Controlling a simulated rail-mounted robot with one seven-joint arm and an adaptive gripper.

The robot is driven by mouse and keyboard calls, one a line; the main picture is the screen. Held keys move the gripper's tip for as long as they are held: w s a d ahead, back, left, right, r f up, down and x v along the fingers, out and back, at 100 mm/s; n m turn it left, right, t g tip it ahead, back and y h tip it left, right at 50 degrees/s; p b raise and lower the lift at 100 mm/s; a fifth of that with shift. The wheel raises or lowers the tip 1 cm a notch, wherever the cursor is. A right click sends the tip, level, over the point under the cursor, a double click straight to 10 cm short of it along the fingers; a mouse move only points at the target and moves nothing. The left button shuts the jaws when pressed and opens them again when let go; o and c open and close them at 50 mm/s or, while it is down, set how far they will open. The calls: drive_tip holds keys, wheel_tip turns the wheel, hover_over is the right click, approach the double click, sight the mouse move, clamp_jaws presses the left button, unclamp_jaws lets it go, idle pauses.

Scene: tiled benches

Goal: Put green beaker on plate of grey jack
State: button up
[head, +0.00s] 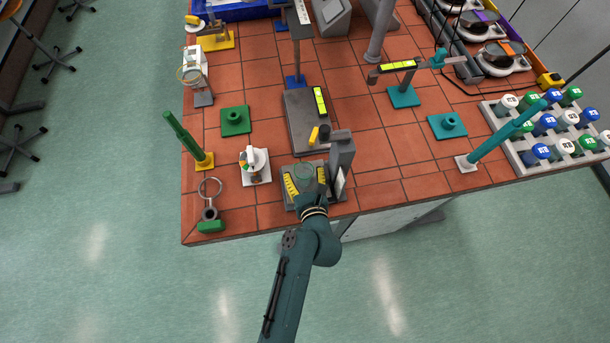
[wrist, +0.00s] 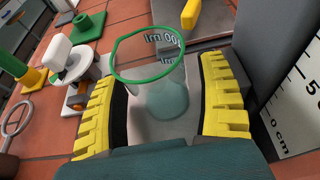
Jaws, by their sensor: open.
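The green beaker is clear glass with a green rim (wrist: 150,55) and a volume marking. It stands upright between the jaws of my gripper (head: 305,175) in the wrist view. The yellow-padded jaws are open, one on each side, with visible gaps to the glass. Its lower part is seen through the glass over a grey surface. In the head view, the beaker (head: 303,171) is a faint ring between the jaws. A low grey platform (head: 302,128) with a yellow lever lies just behind; I cannot tell surely whether it is the grey jack.
A tall grey block (head: 342,152) with a scale stands close on the right of my gripper. A white device (head: 255,168) and a ring holder (head: 209,208) are to the left. A bottle rack (head: 514,157) stands far right. Tiles between block and rack are mostly clear.

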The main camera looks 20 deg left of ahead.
drive_tip(key=p+v, duration=0.1)
drive_tip(key=v, duration=1.1)
drive_tip(key=w+d+r+n+t+h, duration=0.25)
drive_tip(key=w+d+r+n, duration=0.2)
drive_tip(key=r+n, duration=0.65)
drive_tip(key=w+d+r+n+t+h, duration=0.1)
drive_tip(key=w+d+r+n+t, duration=0.35)
drive_tip(key=r, duration=1.05)
drive_tip(key=s+d+r+n+t+h, duration=0.2)
drive_tip(key=r+n, duration=0.4)
drive_tip(key=r, duration=0.4)
drive_tip(key=s+d+r+n+t+h, duration=0.2)
drive_tip(key=r+n, duration=0.5)
drive_tip(key=r, duration=0.4)
drive_tip(key=shift+s+d+r+h, duration=0.35)
drive_tip(key=shift+s+d+h, duration=0.3)
drive_tip(key=shift+s, duration=0.55)
drive_tip(key=shift+d, duration=0.1)
wheel_tip(320, 180, up, 17)
drive_tip(key=p, duration=1.8)
drive_tip(key=shift+r, duration=0.25)
